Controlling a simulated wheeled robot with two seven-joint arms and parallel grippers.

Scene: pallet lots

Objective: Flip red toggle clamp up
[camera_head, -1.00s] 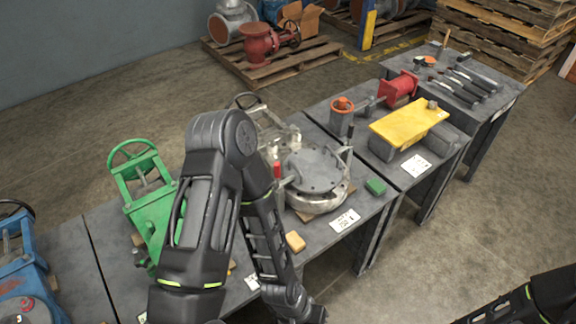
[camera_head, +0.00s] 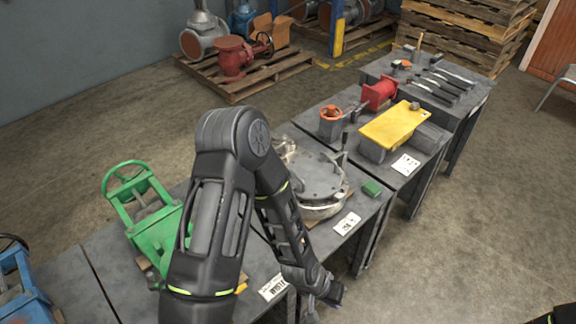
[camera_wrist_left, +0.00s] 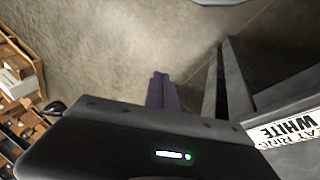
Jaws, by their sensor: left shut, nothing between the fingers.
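The round metal fixture (camera_head: 318,180) sits on the grey table behind my left arm. A dark upright clamp handle (camera_head: 345,143) stands at its right rim. No red toggle clamp handle shows now; my left arm covers the left side of the fixture. My left gripper (camera_head: 336,293) hangs at the near edge of the table, below and in front of the fixture and apart from it. In the left wrist view its shut, empty fingers (camera_wrist_left: 163,90) are over bare floor beside a table leg. My right gripper is out of view.
A green frame fixture (camera_head: 152,220) stands left of my arm. A yellow block (camera_head: 393,125) is farther back.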

